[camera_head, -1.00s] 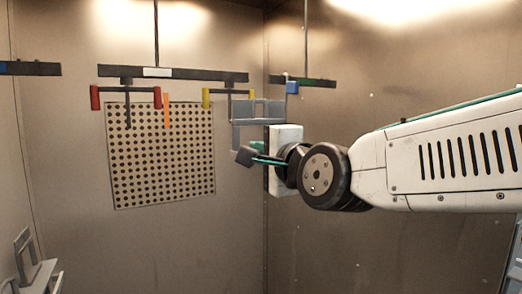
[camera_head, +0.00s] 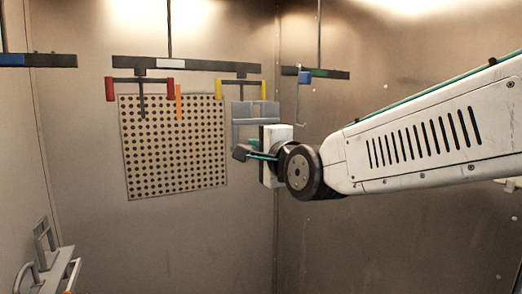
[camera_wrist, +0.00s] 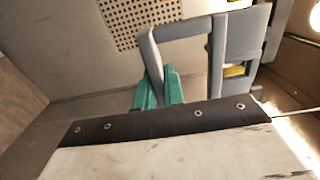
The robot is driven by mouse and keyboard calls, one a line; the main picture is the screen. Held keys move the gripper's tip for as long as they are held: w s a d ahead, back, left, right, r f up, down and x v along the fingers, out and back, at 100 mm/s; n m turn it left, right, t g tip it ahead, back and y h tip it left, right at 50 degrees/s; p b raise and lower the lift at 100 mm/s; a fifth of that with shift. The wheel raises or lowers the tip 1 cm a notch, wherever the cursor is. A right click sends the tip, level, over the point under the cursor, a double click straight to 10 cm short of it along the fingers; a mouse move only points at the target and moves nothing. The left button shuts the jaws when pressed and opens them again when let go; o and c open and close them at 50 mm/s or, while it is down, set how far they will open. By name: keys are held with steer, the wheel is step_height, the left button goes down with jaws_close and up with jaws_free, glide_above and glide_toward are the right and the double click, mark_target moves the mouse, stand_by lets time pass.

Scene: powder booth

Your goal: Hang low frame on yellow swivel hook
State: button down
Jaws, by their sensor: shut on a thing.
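My gripper (camera_head: 266,152) is shut on a grey frame (camera_head: 256,121). In the wrist view, its teal fingers (camera_wrist: 160,87) clasp one side of the frame (camera_wrist: 185,30). The yellow swivel hook (camera_head: 242,82) hangs under the right part of the middle bar, with a yellow block at each end. The frame's top is just below the right yellow block. I cannot tell if they touch, or how far apart they are in depth. The hook's lower part is hidden behind the frame. A yellow piece (camera_wrist: 235,70) shows behind the frame in the wrist view.
A red-ended hook (camera_head: 140,80) hangs left on the same dark bar (camera_head: 187,63), with an orange strip beside it. A perforated panel (camera_head: 172,150) hangs behind. Other bars show at far left and right, the right one with a blue block (camera_head: 305,77). Grey parts stand lower left.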

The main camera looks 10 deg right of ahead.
steer(key=shift+w+a, duration=0.25)
steer(key=shift+w, duration=0.45)
steer(key=shift+w, duration=0.15)
steer(key=shift+x, duration=2.25)
steer(key=shift+f, duration=0.2)
steer(key=shift+f, duration=0.55)
steer(key=c, duration=1.4)
jaws_free()
